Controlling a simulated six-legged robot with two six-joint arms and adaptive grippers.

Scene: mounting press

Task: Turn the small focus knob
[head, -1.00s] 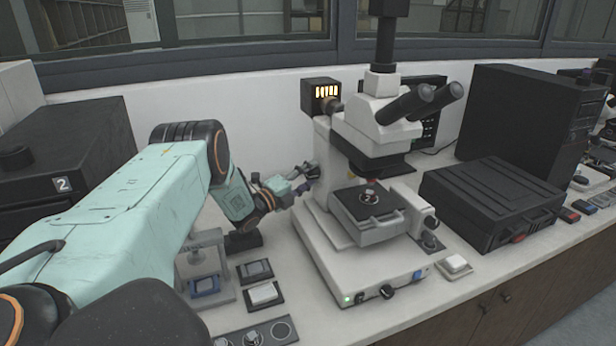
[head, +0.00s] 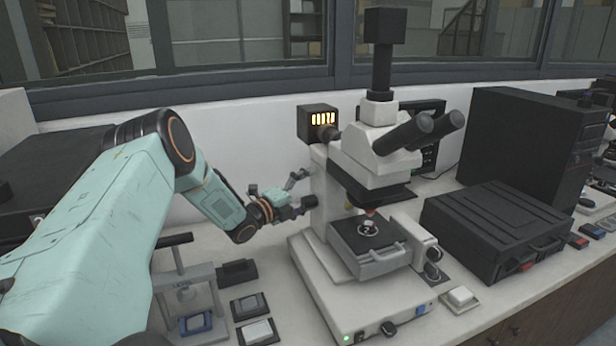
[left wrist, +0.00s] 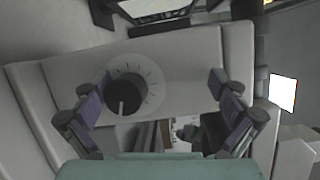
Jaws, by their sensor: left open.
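The white microscope (head: 375,160) stands on the bench in the head view. My left gripper (head: 305,190) is at the left side of its column, open and empty. In the left wrist view, a black round knob (left wrist: 125,94) with a pointer line and a ring of tick marks sits on a pale panel. The open left gripper (left wrist: 158,85) has its fingers on both sides of the knob, which lies nearer the left finger; contact cannot be told. This knob is hidden in the head view. Other knobs (head: 431,262) show on the microscope's right side. My right gripper is not in view.
A black case (head: 495,220) and a black computer tower (head: 520,130) stand to the right. A lit lamp box (head: 318,122) is behind the microscope's column.

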